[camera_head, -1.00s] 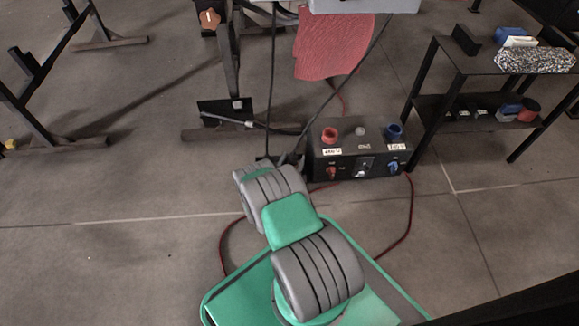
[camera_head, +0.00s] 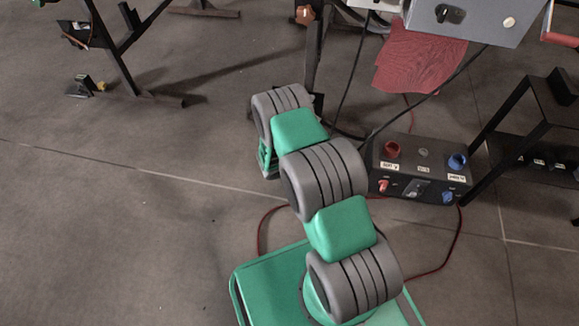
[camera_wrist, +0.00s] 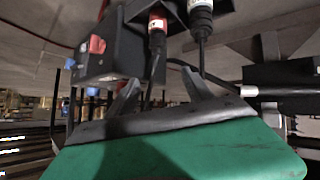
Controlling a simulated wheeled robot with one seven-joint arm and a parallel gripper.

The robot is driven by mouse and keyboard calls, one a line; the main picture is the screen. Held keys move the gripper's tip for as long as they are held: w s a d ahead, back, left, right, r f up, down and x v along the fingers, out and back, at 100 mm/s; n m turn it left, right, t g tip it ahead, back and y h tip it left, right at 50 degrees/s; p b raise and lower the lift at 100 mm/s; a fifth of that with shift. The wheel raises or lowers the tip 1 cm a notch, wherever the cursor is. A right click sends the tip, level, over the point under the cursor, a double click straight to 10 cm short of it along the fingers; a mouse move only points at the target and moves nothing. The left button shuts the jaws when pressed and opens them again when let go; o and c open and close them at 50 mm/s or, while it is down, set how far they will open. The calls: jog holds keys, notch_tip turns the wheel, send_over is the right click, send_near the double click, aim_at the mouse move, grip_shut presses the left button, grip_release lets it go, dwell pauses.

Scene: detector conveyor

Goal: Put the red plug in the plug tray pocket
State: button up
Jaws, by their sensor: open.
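In the wrist view, a black plug with a red band and white label (camera_wrist: 157,25) sits at a dark holder at the top of the picture, its cable running down. A second dark plug with a white label (camera_wrist: 201,5) stands to its right. My gripper (camera_wrist: 160,78) is open, its two grey fingers apart and pointing toward the plugs, with no plug visibly gripped. In the head view my arm hides the fingertips. I cannot pick out the plug tray or its pocket.
A black box with red and blue sockets (camera_head: 424,152) stands on the floor right of my arm; it also shows in the wrist view (camera_wrist: 108,55). A black shelf (camera_head: 520,150) stands further right. Cables hang behind my arm. The floor at left is largely clear.

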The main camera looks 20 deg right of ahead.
jog(key=s+a+r+n+y, duration=0.3)
jog(key=s+a+r+n, duration=0.1)
jog(key=a+r, duration=0.4)
jog(key=s+a+r+n+y, duration=0.4)
jog(key=s+a+r, duration=0.3)
jog(key=r, duration=0.5)
jog(key=s+a+r+n+y, duration=0.3)
jog(key=s+a+r, duration=0.3)
jog(key=a+r, duration=0.4)
jog(key=shift+a+r+n+g+y, duration=0.2)
jog(key=shift+r+n+g+y, duration=0.2)
jog(key=shift+r+n, duration=0.15)
jog(key=shift+s+r, duration=0.1)
notch_tip(320, 180, up, 41)
jog(key=w+t+p, duration=0.1)
jog(key=p, duration=3.7)
jog(key=shift+d, duration=0.25)
jog(key=shift+m, duration=0.25)
